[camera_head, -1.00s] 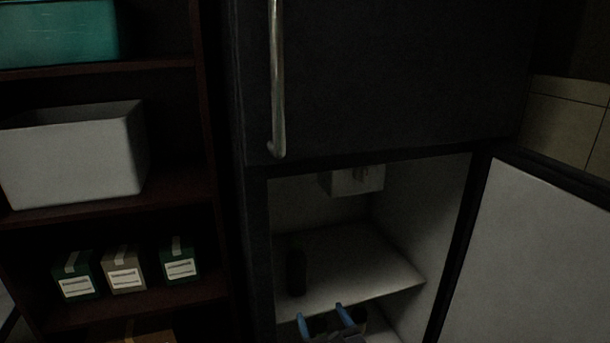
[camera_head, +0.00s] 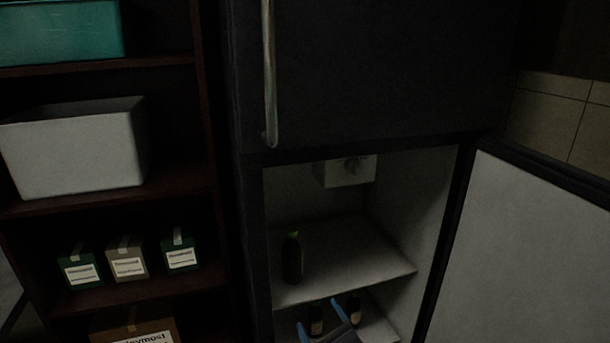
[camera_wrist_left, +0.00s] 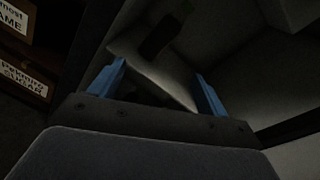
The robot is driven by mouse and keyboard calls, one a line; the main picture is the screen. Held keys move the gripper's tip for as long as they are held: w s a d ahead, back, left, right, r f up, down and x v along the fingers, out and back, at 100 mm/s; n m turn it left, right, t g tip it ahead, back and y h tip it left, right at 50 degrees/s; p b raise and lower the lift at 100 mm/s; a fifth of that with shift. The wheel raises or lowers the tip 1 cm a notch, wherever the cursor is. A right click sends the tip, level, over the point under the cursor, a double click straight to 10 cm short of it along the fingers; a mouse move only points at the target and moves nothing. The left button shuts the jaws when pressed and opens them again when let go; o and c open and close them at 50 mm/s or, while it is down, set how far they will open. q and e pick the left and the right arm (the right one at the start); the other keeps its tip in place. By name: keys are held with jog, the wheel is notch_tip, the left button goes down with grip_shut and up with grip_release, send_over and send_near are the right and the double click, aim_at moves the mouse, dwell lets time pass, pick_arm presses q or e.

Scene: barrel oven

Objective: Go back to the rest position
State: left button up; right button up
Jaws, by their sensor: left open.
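My left gripper (camera_head: 320,329) shows at the bottom of the head view, in front of the lower part of the open fridge (camera_head: 254,230). Its two blue fingers are spread with nothing between them. In the left wrist view the open gripper (camera_wrist_left: 160,85) points toward a pale fridge shelf (camera_wrist_left: 165,75), apart from it. My right gripper is in neither view.
A dark bottle (camera_head: 293,258) stands on the upper fridge shelf (camera_head: 370,272). The fridge door (camera_head: 530,250) is open on the right. A dark shelf unit (camera_head: 205,100) on the left holds a white bin (camera_head: 75,155) and small boxes (camera_head: 128,262).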

pick_arm(q)
jog(key=s+a+f+n+g+h, duration=0.2)
jog(key=f+n+g+h, duration=0.15)
jog(key=f+n, duration=0.45)
jog(key=s+a+f+n+g+h, duration=0.25)
jog(key=f+n+g, duration=0.25)
jog(key=n, duration=0.7)
jog(key=s+a+f+n+g, duration=0.1)
jog(key=s+a+f+g, duration=0.1)
jog(key=s+a+f, duration=0.3)
jog(key=s+a+f+n+g, duration=0.2)
jog(key=s+a+f, duration=0.3)
jog(key=s, duration=0.6)
jog(key=s+a+f+n+g+h, duration=0.1)
jog(key=s+a+f+g, duration=0.1)
jog(key=s+a+f, duration=0.3)
jog(key=s, duration=0.3)
jog(key=shift+s+f, duration=0.2)
jog(key=shift+f, duration=0.2)
